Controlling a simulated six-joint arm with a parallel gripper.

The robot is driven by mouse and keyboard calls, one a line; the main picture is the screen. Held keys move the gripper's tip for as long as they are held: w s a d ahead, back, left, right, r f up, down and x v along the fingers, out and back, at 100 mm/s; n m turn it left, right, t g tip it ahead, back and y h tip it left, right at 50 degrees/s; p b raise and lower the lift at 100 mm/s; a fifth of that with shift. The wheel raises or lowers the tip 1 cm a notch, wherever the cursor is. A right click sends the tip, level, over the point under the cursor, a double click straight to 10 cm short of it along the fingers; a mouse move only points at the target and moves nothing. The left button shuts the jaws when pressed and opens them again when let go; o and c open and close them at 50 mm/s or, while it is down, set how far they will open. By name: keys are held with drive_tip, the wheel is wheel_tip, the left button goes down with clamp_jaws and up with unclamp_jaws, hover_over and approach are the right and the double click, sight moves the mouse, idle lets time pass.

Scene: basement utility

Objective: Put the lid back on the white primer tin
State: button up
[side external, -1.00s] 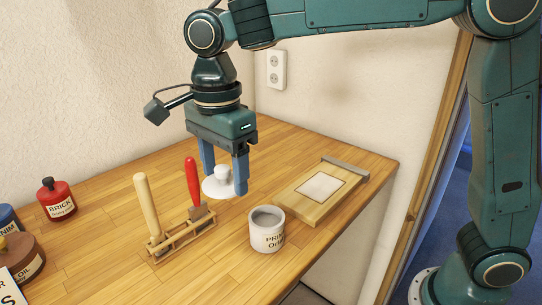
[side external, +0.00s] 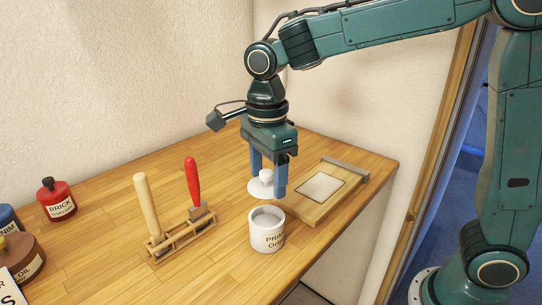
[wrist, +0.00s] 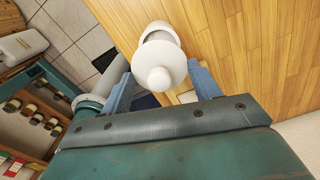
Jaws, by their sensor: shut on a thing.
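The white primer tin (side external: 267,236) stands upright and open on the wooden bench, its dark printed label facing the camera. The white round lid (side external: 261,190) with a knob hangs level above the tin, apart from it. My gripper (side external: 268,186) is shut on the lid's knob with its blue fingers. In the wrist view the lid (wrist: 160,66) lies between the fingertips and overlaps the tin (wrist: 160,30), covering part of its opening.
A wooden rack (side external: 182,236) with a wooden-handled tool and a red-handled tool stands left of the tin. A board with a pale sheet (side external: 321,187) lies to the right. A red bottle (side external: 56,200) and other containers stand at far left. The bench's front edge is close to the tin.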

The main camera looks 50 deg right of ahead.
drive_tip(key=shift+f, duration=2.95)
drive_tip(key=shift+f, duration=0.2)
idle(0.4)
drive_tip(key=o, duration=1.3)
drive_tip(key=shift+r, duration=0.2)
drive_tip(key=shift+r, duration=3.3)
